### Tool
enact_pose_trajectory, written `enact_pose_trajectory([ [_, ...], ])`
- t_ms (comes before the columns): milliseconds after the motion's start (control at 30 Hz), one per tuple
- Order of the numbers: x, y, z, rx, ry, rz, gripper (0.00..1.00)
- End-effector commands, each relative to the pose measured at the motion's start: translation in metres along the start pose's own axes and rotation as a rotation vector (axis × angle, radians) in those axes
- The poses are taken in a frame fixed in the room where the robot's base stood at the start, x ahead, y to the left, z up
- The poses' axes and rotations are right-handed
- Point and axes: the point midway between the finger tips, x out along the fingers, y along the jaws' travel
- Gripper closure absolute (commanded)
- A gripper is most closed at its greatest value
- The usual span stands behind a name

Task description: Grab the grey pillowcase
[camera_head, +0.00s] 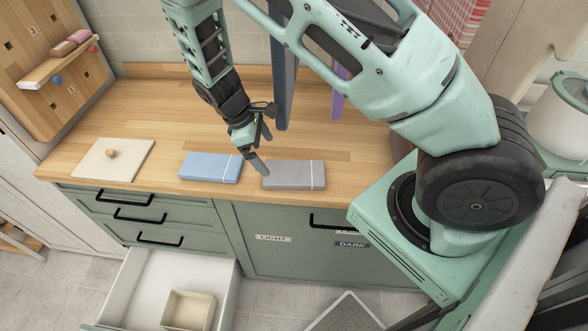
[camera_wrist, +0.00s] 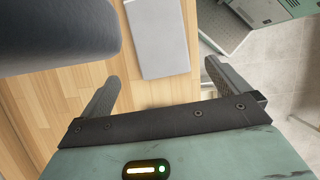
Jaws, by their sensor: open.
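The grey pillowcase (camera_head: 296,175) lies folded flat on the wooden counter near its front edge, with a thin white stripe toward its right end. In the wrist view the pillowcase (camera_wrist: 157,38) lies ahead of and between my two fingers, which are apart. My gripper (camera_head: 266,153) is open and empty, beside the left end of the pillowcase in the head view. The gripper (camera_wrist: 160,70) shows no cloth between its pads. Whether a finger touches the pillowcase I cannot tell.
A folded blue cloth (camera_head: 209,167) lies left of the pillowcase, and a cream board (camera_head: 112,160) with a knob further left. Dark grey cloth (camera_head: 284,90) hangs behind my gripper. An open drawer (camera_head: 120,285) holds a small bin. Labels on the cabinet read LIGHT and DARK.

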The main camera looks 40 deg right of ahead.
Motion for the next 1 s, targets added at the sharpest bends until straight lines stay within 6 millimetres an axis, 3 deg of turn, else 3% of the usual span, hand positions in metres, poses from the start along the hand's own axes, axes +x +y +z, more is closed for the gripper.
enact_pose_trajectory([
  [133,0.021,-0.001,0.002,0.0,-0.003,-0.002,0.0],
  [433,0.039,-0.001,0.004,0.0,-0.002,-0.002,0.0],
  [733,0.075,-0.002,0.008,0.001,-0.003,-0.003,0.0],
  [1000,0.084,-0.002,0.006,0.0,0.001,-0.001,0.0],
])
